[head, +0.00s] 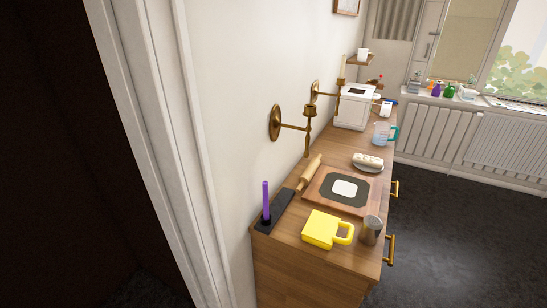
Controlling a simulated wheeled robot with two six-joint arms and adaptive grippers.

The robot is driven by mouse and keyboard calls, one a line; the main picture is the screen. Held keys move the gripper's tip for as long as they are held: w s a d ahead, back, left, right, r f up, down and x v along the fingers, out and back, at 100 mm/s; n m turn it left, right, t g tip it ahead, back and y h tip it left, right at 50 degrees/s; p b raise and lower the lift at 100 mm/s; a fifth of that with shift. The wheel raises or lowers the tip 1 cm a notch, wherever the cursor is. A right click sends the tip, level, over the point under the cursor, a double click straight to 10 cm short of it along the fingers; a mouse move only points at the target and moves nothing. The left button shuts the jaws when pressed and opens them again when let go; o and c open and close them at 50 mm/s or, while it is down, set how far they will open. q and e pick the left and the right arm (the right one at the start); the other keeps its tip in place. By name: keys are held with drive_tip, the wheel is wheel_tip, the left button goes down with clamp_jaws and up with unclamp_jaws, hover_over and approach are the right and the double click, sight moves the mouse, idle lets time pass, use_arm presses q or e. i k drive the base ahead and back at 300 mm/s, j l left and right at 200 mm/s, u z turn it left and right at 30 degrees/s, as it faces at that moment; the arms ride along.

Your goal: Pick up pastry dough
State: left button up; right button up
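What looks like the pastry dough (344,188) is a flat white piece with rounded corners. It lies on a dark mat (327,182) on a wooden board (316,195), on top of a wooden cabinet against the wall. A rolling pin (310,173) lies at the left edge of the board. Neither of my grippers is in view.
A yellow mug (321,229) and a metal cup (371,230) stand at the near end. A purple candle (265,199) stands on a dark holder at left. A plate of rolls (368,162) lies behind the board. Brass wall sconces (308,125) overhang. Dark floor (440,230) is clear at right.

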sight(361, 158)
drive_tip(key=z, duration=3.4)
drive_tip(key=i+u, duration=0.2)
drive_tip(key=i, duration=0.25)
drive_tip(key=i+u, duration=0.25)
drive_tip(key=i, duration=0.2)
drive_tip(key=i+l+u, duration=0.2)
drive_tip(key=i, duration=0.25)
drive_tip(key=i+j+u, duration=0.2)
drive_tip(key=i+u, duration=0.15)
drive_tip(key=u, duration=0.15)
drive_tip(key=i+u, duration=0.35)
drive_tip(key=u, duration=0.15)
drive_tip(key=i+u, duration=0.6)
drive_tip(key=i, duration=1.95)
drive_tip(key=i+l+u, duration=0.1)
drive_tip(key=i+u, duration=0.2)
drive_tip(key=i, duration=0.2)
drive_tip(key=i+l+u, duration=0.25)
drive_tip(key=i, duration=0.25)
drive_tip(key=u, duration=3.35)
